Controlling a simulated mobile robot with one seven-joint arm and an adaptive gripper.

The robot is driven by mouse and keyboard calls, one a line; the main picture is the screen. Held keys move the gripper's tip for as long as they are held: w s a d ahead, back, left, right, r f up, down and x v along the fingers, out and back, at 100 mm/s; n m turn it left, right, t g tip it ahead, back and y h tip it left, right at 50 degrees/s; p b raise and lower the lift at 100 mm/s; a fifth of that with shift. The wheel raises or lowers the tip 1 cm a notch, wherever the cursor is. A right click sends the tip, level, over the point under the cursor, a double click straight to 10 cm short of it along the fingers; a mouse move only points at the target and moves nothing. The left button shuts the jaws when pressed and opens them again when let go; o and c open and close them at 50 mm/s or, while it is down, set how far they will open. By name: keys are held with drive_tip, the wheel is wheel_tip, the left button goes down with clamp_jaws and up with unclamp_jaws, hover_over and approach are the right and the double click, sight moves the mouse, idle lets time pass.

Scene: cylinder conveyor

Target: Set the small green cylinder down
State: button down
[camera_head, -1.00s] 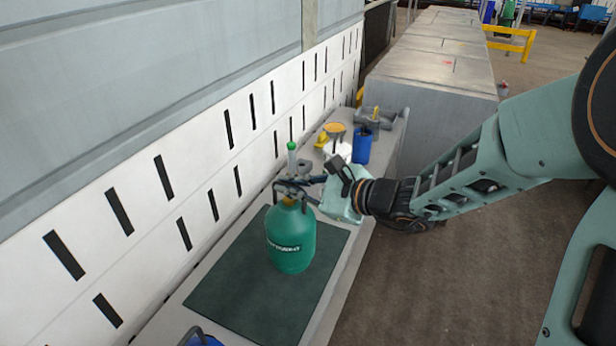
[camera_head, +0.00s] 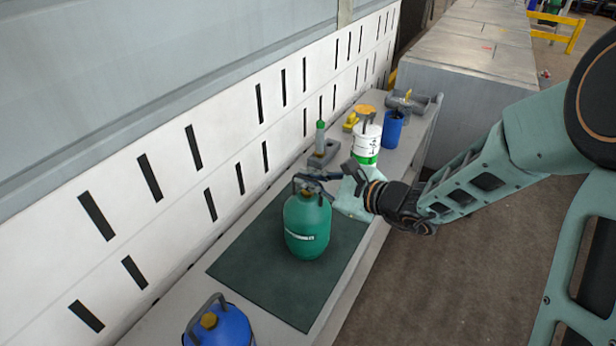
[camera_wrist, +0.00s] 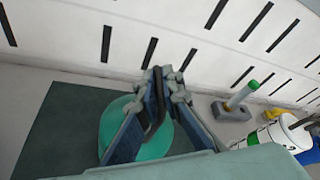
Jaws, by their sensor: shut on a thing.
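The small green cylinder (camera_head: 307,228) is upright over the dark green mat (camera_head: 258,288), with white lettering on its side. I cannot tell whether its base touches the mat. My gripper (camera_head: 318,178) reaches in from the right at the cylinder's top and is shut on its dark handle. In the wrist view, my gripper's fingers (camera_wrist: 157,90) close around the handle (camera_wrist: 155,115). The cylinder's rounded green body (camera_wrist: 157,148) shows below them, partly hidden by the fingers.
A blue cylinder (camera_head: 222,328) stands at the near end of the bench. Beyond the mat are a grey block with a green-topped tube (camera_head: 321,145), a white-and-green container (camera_head: 367,142) and a blue cup (camera_head: 393,130). A slotted white wall (camera_head: 180,190) runs along the left.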

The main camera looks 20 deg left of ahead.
drive_tip(key=c, duration=2.1)
unclamp_jaws()
drive_tip(key=shift+r, duration=0.1)
drive_tip(key=v, duration=1.2)
